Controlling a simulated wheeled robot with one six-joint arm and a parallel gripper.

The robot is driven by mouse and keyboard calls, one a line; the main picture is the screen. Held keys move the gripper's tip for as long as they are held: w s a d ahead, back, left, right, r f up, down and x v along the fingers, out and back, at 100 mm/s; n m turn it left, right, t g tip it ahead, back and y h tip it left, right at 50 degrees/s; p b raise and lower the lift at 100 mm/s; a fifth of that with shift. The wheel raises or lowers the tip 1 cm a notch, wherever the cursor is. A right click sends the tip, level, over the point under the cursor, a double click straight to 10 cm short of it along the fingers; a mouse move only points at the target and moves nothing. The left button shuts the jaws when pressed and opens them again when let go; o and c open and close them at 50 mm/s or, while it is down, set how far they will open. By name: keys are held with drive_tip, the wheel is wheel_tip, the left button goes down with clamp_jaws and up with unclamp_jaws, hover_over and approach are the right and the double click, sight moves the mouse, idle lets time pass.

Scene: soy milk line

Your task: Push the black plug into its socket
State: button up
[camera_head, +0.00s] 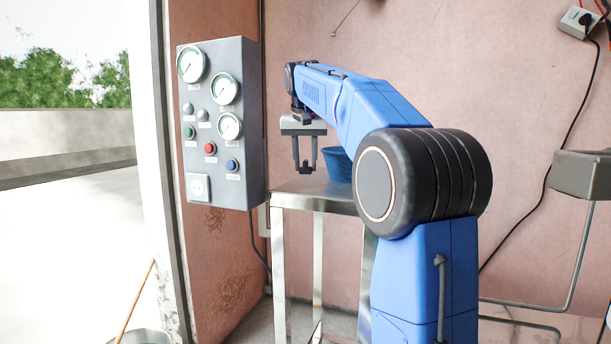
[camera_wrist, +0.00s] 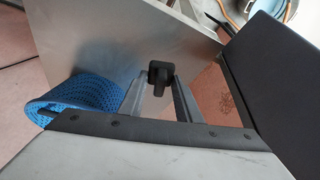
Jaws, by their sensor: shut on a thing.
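My gripper (camera_head: 306,168) points down above the metal table and is shut on the black plug (camera_head: 307,170). In the wrist view, the plug (camera_wrist: 160,74) sits between the two fingertips of my gripper (camera_wrist: 161,80), clear of the tabletop's blue basket. A white socket (camera_head: 198,187) is on the lower front of the grey control panel, to the left of my gripper. The plug is apart from this socket. The socket is not recognisable in the wrist view.
The control panel (camera_head: 219,150) carries gauges and coloured buttons. The steel table (camera_head: 300,199) bears a blue basket (camera_head: 338,163), also seen in the wrist view (camera_wrist: 85,95). A dark block (camera_wrist: 272,80) fills the wrist view's right side. Another outlet (camera_head: 574,22) is at upper right.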

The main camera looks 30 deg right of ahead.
sight(306, 160)
wheel_tip(306, 160, up, 5)
drive_tip(key=shift+d+r, duration=0.1)
drive_tip(key=shift+r, duration=0.1)
drive_tip(key=shift+s+d+r, duration=0.25)
drive_tip(key=shift+s+r, duration=0.15)
drive_tip(key=shift+r, duration=0.4)
drive_tip(key=shift+s+d+r, duration=0.3)
drive_tip(key=shift+s+r, duration=0.1)
drive_tip(key=shift+r, duration=0.45)
drive_tip(key=shift+s+d+r, duration=0.25)
drive_tip(key=shift+s+r, duration=0.15)
drive_tip(key=shift+r, duration=0.4)
drive_tip(key=s+a, duration=1.8)
drive_tip(key=shift+s+a, duration=0.15)
drive_tip(key=shift+a, duration=0.15)
